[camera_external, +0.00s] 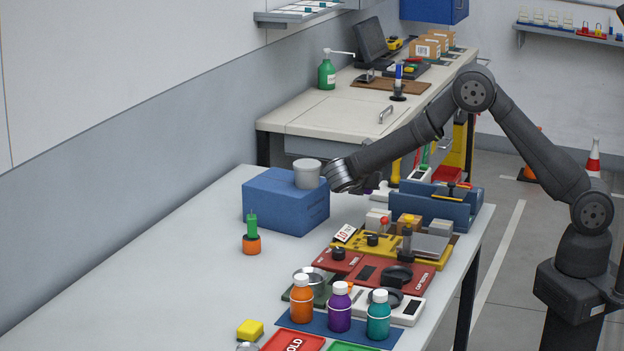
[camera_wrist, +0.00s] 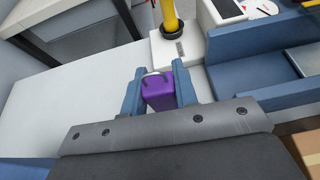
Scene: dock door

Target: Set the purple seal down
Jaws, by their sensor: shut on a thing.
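The purple seal (camera_wrist: 160,92) is a small purple block with a dark loop at its top end. It sits between the two blue fingers of my gripper (camera_wrist: 158,88) in the wrist view, with a finger against each side. In the external view my gripper (camera_external: 369,186) is at the far part of the white table, mostly hidden by my wrist. Only a dark purple bit of the seal shows there. I cannot tell whether the seal touches the table.
A blue block (camera_external: 275,210) bearing a grey cylinder (camera_external: 307,174) stands left of my gripper. A blue tray (camera_external: 425,208) is to the right. A white base with a yellow post (camera_wrist: 171,18) is just beyond the seal. Bare table (camera_wrist: 70,105) lies left.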

